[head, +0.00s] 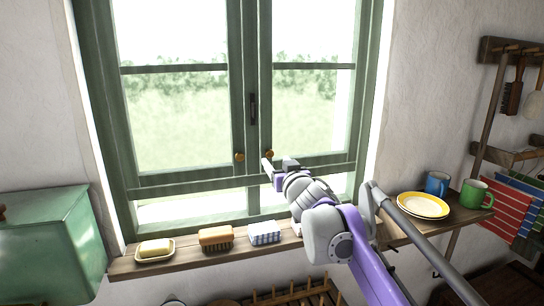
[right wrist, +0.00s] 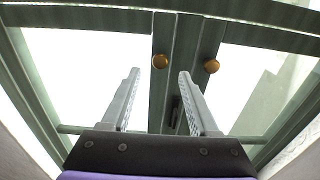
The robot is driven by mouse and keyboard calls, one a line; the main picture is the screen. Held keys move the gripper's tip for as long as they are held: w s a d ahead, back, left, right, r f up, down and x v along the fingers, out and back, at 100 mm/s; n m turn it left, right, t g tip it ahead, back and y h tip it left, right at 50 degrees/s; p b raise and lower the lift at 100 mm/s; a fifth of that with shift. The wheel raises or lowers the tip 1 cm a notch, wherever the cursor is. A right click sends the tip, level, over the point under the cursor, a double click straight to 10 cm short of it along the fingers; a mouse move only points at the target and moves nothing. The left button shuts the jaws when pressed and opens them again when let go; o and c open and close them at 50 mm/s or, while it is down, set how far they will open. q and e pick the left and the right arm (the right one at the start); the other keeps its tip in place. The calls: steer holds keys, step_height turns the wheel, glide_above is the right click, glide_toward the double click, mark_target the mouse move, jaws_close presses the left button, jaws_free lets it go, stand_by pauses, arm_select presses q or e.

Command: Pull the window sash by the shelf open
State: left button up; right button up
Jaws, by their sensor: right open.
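The green window has two sashes, and both look shut in the head view. The right sash (head: 314,67), on the side of the wall shelf (head: 465,211), has a small brass knob (head: 268,154) low on its inner stile. That knob also shows in the right wrist view (right wrist: 160,61), which looks upside down. The left sash (head: 176,68) has its own knob (head: 239,156). My right gripper (head: 275,168) is open and empty in front of the right sash's knob. In the wrist view its fingers (right wrist: 160,75) spread to either side of this knob, apart from it. My left gripper is out of view.
The sill (head: 190,258) below holds a soap dish (head: 155,250), a brush (head: 216,238) and a folded checked cloth (head: 264,233). A plate (head: 423,206) and blue (head: 437,184) and green mugs (head: 475,194) stand on the shelf at right. A green box (head: 50,245) is at left.

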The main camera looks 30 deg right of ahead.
mark_target(270, 154)
steer(key=x, duration=0.5)
steer(key=shift+w+p, duration=0.1)
steer(key=shift+p, duration=0.25)
jaws_close()
stand_by(1.1)
